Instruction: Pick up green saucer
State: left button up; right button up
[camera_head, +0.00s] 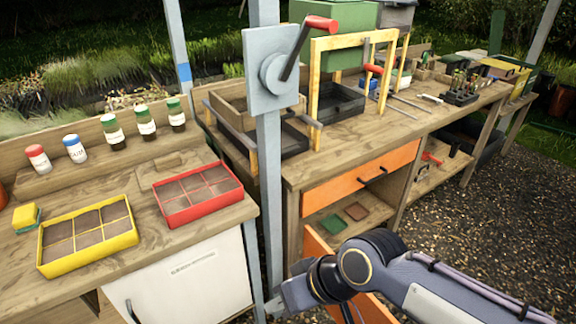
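A flat green square piece (332,224), likely the green saucer, lies on the floor of the open compartment under the orange drawer. A similar reddish-brown square piece (357,211) lies just right of it. My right gripper (276,304) is low in the centre, in front of and below the compartment, apart from the green piece. Its fingers are small and partly hidden, so I cannot tell their opening. My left gripper is not in view.
An orange door (318,244) hangs open below the compartment, partly behind my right arm. A grey post (271,190) with a red-handled crank stands left of it. A yellow tray (88,262) and a red tray (228,209) sit on the left bench. Gravel lies open at right.

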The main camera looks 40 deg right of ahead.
aim_at(334, 223)
jog(key=k+l, duration=0.1)
jog(key=l, duration=1.9)
jog(key=k+l, duration=0.15)
jog(key=l, duration=1.85)
jog(key=k+l, duration=0.15)
jog(key=l, duration=1.8)
jog(key=k, duration=0.05)
